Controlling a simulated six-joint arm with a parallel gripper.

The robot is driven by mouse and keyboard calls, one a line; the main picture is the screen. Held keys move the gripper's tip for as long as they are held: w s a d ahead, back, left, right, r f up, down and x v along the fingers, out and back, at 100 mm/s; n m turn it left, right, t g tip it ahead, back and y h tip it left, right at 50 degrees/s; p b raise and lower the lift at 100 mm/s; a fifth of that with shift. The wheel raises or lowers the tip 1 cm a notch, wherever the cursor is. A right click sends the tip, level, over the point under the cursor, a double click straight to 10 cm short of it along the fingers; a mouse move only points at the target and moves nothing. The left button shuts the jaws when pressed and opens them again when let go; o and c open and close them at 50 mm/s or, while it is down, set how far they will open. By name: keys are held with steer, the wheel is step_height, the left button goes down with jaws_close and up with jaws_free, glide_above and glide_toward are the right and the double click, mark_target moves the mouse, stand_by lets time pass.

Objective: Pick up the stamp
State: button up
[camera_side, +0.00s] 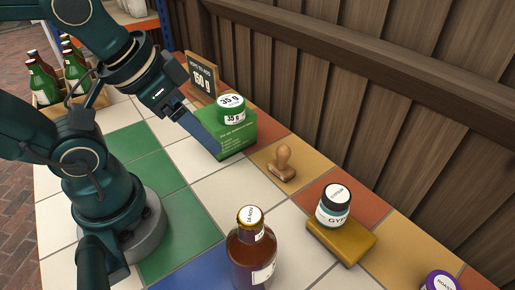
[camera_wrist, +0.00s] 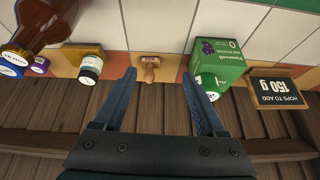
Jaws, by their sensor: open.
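The stamp (camera_side: 282,164) is a small wooden stamp with a rounded handle. In the side view it stands upright on a yellow-orange tile, right of the green box. In the wrist view the stamp (camera_wrist: 150,68) shows beyond my fingertips, near the middle between them. My gripper (camera_side: 205,138) is open and empty. In the side view its blue finger is in front of the green box, to the left of the stamp. In the wrist view both fingers of my gripper (camera_wrist: 158,75) are spread apart. I cannot tell the exact gap between fingers and stamp.
A green box (camera_side: 240,143) with a 35 g jar (camera_side: 231,108) on top is left of the stamp. A chalkboard sign (camera_side: 201,78) stands behind. A GYPSUM jar (camera_side: 333,204) rests on a yellow block (camera_side: 341,243). A brown bottle (camera_side: 250,255) is in front. A wooden wall (camera_side: 300,70) runs behind.

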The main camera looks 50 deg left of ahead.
steer(key=m, duration=0.1)
steer(key=m+t+y, duration=0.5)
steer(key=m+y, duration=0.2)
steer(key=m, duration=2.1)
glide_above(284, 146)
step_height(284, 146, down, 6)
steer(key=shift+s+r, duration=0.1)
steer(key=shift+d+f, duration=0.1)
steer(key=shift+f, duration=2.15)
steer(key=f, duration=0.1)
steer(key=w+f, duration=0.1)
steer(key=a+f, duration=0.1)
steer(key=shift+w+f, duration=0.25)
steer(key=shift+w+a+f, duration=0.25)
steer(key=shift+w+a, duration=0.05)
steer(key=shift+w, duration=0.1)
jaws_close()
